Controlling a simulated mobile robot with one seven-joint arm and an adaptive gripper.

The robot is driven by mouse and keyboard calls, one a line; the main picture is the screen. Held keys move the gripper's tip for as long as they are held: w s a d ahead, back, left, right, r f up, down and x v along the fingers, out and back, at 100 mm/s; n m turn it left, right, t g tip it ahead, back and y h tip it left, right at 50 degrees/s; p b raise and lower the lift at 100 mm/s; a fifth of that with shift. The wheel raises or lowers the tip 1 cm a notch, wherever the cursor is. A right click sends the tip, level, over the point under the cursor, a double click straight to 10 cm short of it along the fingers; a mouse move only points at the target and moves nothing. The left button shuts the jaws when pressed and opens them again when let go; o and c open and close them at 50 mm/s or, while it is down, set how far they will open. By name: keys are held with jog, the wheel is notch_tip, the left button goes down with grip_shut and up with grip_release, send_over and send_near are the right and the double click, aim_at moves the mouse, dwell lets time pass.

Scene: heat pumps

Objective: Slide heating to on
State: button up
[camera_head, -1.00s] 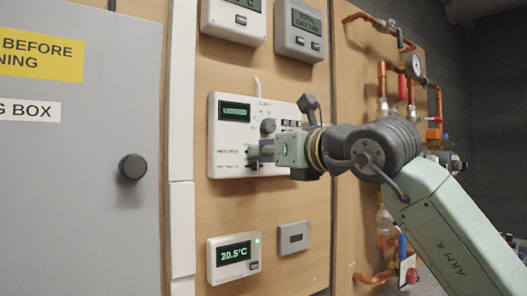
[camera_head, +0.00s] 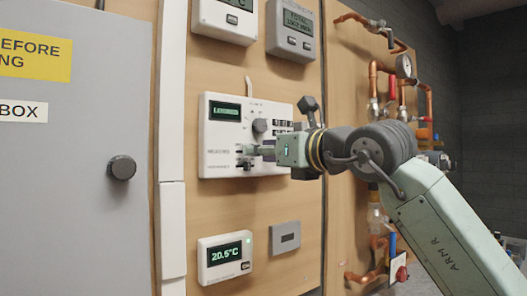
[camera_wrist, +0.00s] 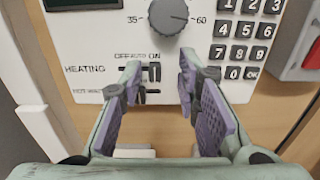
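The white control panel (camera_head: 215,135) is on the wooden wall, with a green-lit display and a round dial. Its heating slider row (camera_wrist: 125,72) is in the wrist view, right of the word HEATING and under the marks OFF, AUTO, ON. The hot water row (camera_wrist: 140,96) is just below. The left finger partly covers both rows, so I cannot tell the heating knob's exact position. My gripper (camera_wrist: 160,68) is open, its purple-padded fingers on either side of the sliders' right part. It also shows in the head view (camera_head: 250,151), close to the panel; contact cannot be told.
The dial (camera_wrist: 168,16) is just above the fingers, and a keypad (camera_wrist: 240,40) is to the right. A thermostat (camera_head: 224,257) reading 20.5°C is below the panel. A grey cabinet (camera_head: 70,200) with a black knob is left. Copper pipes (camera_head: 375,80) run at the right.

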jog(key=v, duration=1.2)
dwell(0.3)
